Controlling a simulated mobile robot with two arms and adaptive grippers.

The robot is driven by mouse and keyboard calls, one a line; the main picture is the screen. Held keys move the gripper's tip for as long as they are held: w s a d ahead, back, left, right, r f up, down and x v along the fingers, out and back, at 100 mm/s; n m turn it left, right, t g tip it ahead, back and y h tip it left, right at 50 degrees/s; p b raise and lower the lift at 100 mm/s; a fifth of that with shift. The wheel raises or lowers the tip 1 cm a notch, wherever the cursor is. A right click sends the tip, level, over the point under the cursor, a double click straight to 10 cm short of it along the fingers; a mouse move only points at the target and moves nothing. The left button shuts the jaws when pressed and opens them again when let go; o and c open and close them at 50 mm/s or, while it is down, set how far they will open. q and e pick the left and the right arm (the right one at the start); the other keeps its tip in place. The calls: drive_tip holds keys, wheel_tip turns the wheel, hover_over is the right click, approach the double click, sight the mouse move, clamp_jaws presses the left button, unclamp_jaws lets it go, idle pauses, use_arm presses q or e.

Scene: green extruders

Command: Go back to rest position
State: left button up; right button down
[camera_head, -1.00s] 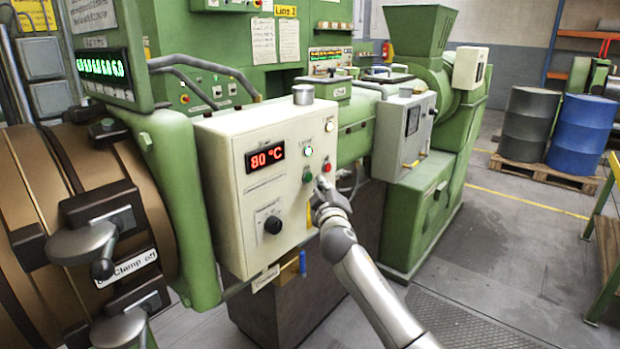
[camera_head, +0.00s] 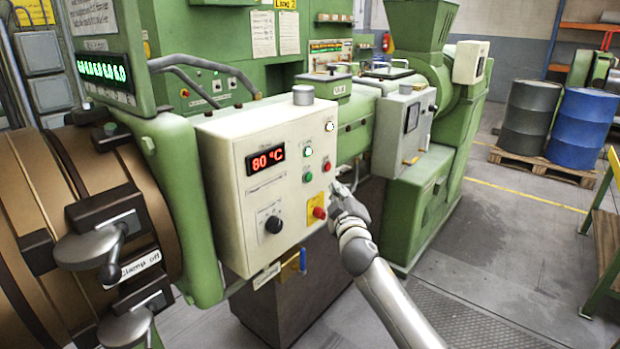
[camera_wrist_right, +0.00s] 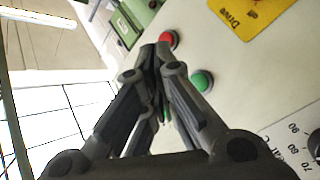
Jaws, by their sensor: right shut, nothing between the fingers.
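My right gripper (camera_head: 338,190) is beside the right edge of the cream control box (camera_head: 236,180), near its buttons. In the right wrist view my right gripper (camera_wrist_right: 157,50) is shut with nothing in it. Its fingertips appear close to a red button (camera_wrist_right: 168,40); I cannot tell whether they touch. A green button (camera_wrist_right: 202,80) lies to the right of the fingers. The box's display (camera_head: 265,158) reads 80 °C in red. My left gripper is not in view.
The green extruder (camera_head: 412,205) runs behind the box. A brown clamp drum with handles (camera_head: 90,245) stands at the left. Grey and blue barrels (camera_head: 580,128) stand on a pallet at the right. The grey floor (camera_head: 500,260) at the right is mostly clear.

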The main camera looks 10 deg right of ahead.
drive_tip(key=s+f+g, duration=0.2)
drive_tip(key=s+f, duration=0.2)
drive_tip(key=f, duration=0.9)
drive_tip(key=s+f+m+g+y+b, duration=0.1)
drive_tip(key=s+f+g, duration=0.25)
drive_tip(key=f, duration=0.95)
drive_tip(key=s+f+g, duration=0.2)
drive_tip(key=s+f, duration=0.3)
drive_tip(key=f, duration=0.8)
drive_tip(key=s+f+m+g+y, duration=0.15)
drive_tip(key=s+f+g, duration=0.25)
drive_tip(key=s+f, duration=1.4)
use_arm(q)
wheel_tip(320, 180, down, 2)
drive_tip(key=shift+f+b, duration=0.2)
drive_tip(key=shift+b, duration=0.5)
use_arm(e)
drive_tip(key=s+f+m+g, duration=0.1)
drive_tip(key=s+f, duration=0.4)
drive_tip(key=s, duration=0.7)
drive_tip(key=s+f+m+g, duration=0.1)
drive_tip(key=s+f+g, duration=0.2)
drive_tip(key=s, duration=1)
drive_tip(key=s+f+m+g, duration=0.1)
drive_tip(key=s+f+g, duration=0.1)
drive_tip(key=s+f, duration=0.5)
drive_tip(key=s, duration=0.6)
drive_tip(key=shift+a+f, duration=0.25)
drive_tip(key=shift+f, duration=0.05)
